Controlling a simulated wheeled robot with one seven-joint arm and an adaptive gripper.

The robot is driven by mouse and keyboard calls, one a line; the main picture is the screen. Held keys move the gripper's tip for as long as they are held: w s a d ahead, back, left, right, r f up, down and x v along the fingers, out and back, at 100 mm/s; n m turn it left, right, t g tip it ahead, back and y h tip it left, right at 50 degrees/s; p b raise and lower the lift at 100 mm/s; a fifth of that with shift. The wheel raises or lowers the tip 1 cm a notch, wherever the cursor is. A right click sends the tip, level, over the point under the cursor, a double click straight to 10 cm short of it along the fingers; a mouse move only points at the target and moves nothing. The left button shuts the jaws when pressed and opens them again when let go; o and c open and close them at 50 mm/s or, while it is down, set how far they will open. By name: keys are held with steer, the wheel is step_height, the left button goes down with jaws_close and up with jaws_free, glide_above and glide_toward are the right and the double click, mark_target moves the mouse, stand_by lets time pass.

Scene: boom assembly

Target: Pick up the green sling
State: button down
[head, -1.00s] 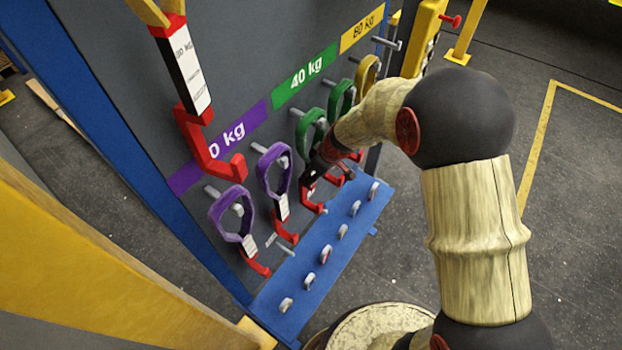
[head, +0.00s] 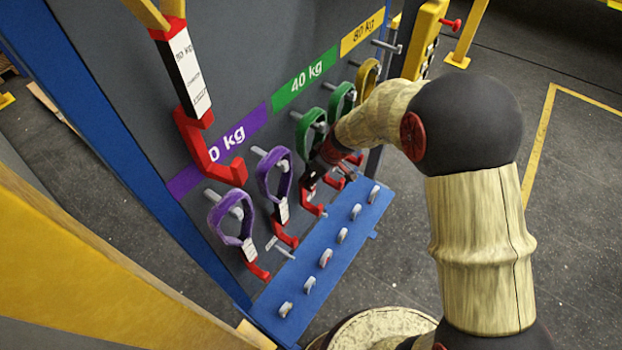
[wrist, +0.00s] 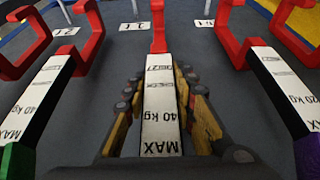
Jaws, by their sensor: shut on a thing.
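Two green slings hang on pegs on the grey board below the 40 kg label, a nearer one (head: 306,128) and a farther one (head: 341,97). My gripper (wrist: 160,82) is shut on the white 40 kg tag of the nearer green sling (wrist: 161,120), one finger on each side. Its red hook (wrist: 159,32) extends beyond the fingers in the wrist view. The held sling's green loop is out of sight in the wrist view. In the head view my arm partly covers the grip, and the sling's loop still appears around its peg.
Two purple slings (head: 232,217) hang to the left, a yellow one (head: 368,74) to the right. Neighbouring tags (wrist: 285,88) flank my gripper closely. A blue shelf (head: 303,263) with several small hooks lies below. A large red hook (head: 211,150) hangs in front.

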step_height(320, 180, up, 2)
steer(key=shift+r, duration=0.1)
steer(key=shift+s+d+r+b, duration=0.1)
steer(key=shift+d+r+b, duration=0.1)
steer(key=shift+b, duration=0.2)
steer(key=s+d+b, duration=0.4)
steer(key=s+d, duration=0.7)
steer(key=d, duration=0.2)
steer(key=shift+d+b, duration=0.4)
steer(key=shift+w, duration=0.1)
